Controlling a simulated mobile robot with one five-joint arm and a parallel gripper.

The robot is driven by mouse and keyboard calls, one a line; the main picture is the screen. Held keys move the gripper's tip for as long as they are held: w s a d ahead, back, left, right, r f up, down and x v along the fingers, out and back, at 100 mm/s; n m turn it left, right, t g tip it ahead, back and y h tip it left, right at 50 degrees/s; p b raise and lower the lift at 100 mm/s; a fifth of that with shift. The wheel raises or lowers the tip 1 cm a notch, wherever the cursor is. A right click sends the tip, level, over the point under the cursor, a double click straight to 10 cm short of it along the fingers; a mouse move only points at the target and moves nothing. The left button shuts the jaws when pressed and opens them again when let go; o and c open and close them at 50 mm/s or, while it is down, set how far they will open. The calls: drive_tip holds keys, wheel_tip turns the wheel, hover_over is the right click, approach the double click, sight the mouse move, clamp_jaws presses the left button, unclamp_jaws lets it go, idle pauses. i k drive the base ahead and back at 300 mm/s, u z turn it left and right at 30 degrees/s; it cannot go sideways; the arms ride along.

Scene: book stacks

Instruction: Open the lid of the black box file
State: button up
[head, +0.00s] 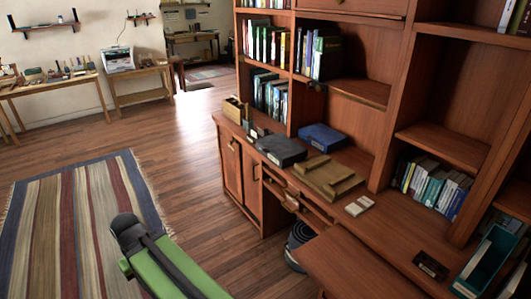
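A black box file (281,150) lies flat on the wooden cabinet's counter, near its left end. Its top looks flat and level, so the lid appears shut. Its latch cannot be made out at this size. A green and black part of my arm shows at the lower left over the floor and rug, well apart from the box file. No gripper fingers are visible in the head view.
A blue box (322,137) and a tan stepped object (328,180) lie close to the box file. A wooden holder (236,109) stands to its left. Bookshelves rise behind. A dark bin (298,245) stands below the counter. Wooden floor (190,160) is clear left of the cabinet.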

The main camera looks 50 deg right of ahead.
sight(280, 145)
drive_tip(key=i, duration=1.65)
